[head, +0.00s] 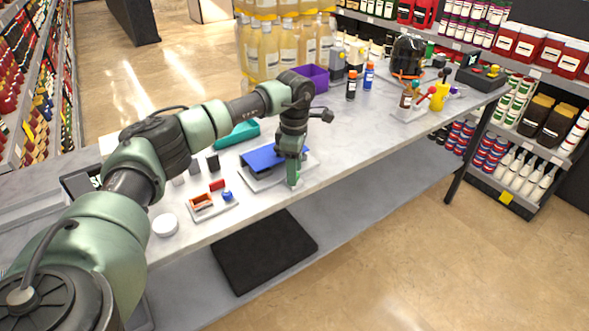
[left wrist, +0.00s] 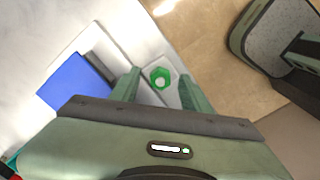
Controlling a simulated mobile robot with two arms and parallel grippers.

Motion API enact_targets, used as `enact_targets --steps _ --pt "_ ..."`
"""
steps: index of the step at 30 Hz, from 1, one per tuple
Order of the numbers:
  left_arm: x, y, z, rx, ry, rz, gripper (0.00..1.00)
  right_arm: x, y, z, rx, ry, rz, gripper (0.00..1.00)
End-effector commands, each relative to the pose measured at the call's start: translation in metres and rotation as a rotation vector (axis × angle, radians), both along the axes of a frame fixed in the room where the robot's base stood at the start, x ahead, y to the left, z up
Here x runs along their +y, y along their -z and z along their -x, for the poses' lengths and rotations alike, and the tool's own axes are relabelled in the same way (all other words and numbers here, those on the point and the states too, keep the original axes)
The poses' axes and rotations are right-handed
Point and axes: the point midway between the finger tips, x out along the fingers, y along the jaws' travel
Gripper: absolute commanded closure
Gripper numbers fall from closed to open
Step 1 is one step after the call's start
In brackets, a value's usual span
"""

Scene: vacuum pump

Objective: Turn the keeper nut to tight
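The keeper nut, a green ring-like nut with a pale centre (left wrist: 160,78), sits on a light grey base plate (left wrist: 135,45) in the left wrist view. In the head view the nut cannot be made out behind my gripper. My left gripper (head: 293,178) points down at the right part of the plate, to the right of a blue block (head: 262,157). In the left wrist view my left gripper (left wrist: 160,90) is open, with one finger on each side of the nut. Clear gaps show between nut and fingers. My right gripper is in neither view.
Bottles and a purple bin (head: 313,76) stand further back. The table's front edge is close to the plate.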

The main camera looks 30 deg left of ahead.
Motion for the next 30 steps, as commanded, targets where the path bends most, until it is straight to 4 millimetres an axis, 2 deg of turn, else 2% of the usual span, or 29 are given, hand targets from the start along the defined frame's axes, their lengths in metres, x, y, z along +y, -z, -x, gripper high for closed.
enact_targets --steps 5,18,22,30 --pt "0.000 -0.005 0.000 -0.001 0.000 0.001 0.54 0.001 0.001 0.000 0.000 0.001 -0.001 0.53" --pt "0.000 -0.070 0.000 -0.002 0.000 -0.001 0.54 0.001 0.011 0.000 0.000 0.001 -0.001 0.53" --pt "0.000 -0.077 0.000 -0.001 0.000 0.000 0.54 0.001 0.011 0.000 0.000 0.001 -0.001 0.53" --pt "0.000 -0.078 0.000 0.000 0.000 0.000 0.54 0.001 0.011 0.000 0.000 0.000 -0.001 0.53"
